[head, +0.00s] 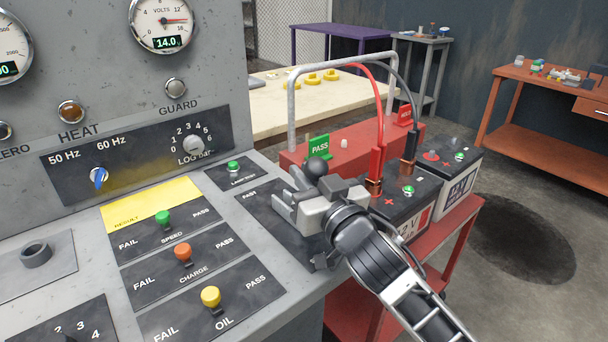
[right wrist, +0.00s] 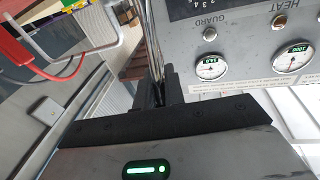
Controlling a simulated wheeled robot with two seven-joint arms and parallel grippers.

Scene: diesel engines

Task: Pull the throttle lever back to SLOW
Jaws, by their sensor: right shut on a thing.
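In the right wrist view the bright metal shaft of the throttle lever (right wrist: 154,45) runs up from between the dark fingers (right wrist: 160,92). The lever's dark plate (head: 255,208) carries a FAST label at its far left corner. My arm and gripper cover the near part of this plate, and no SLOW label shows. My left gripper is not in view.
Left of the lever are the speed (head: 163,217), charge (head: 183,252) and oil (head: 211,297) toggles. The upright gauge panel (head: 150,90) stands behind. Right of the console, batteries (head: 405,208) with clamps sit on a red cart (head: 455,235).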

